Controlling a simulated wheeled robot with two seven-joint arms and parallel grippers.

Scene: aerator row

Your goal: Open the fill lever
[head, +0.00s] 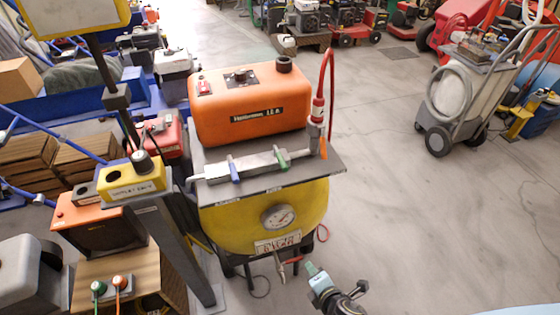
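A yellow tank machine (235,230) with a grey top plate stands in the middle of the head view. A metal pipe (250,161) runs across the plate. It carries a blue-purple lever (234,171), a green lever (281,159) and, at its right end, an orange lever (323,148). Small labels sit on the plate's front edge, too small to read surely, so I cannot tell which lever is the fill lever. My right gripper (313,271) is low in front of the tank, apart from the levers; its finger gap is unclear. My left gripper is not in view.
An orange engine box (250,102) sits behind the pipe, with a red hose (331,70) at its right. A gauge (279,217) is on the tank's front. A post with a yellow button box (131,181) stands close left.

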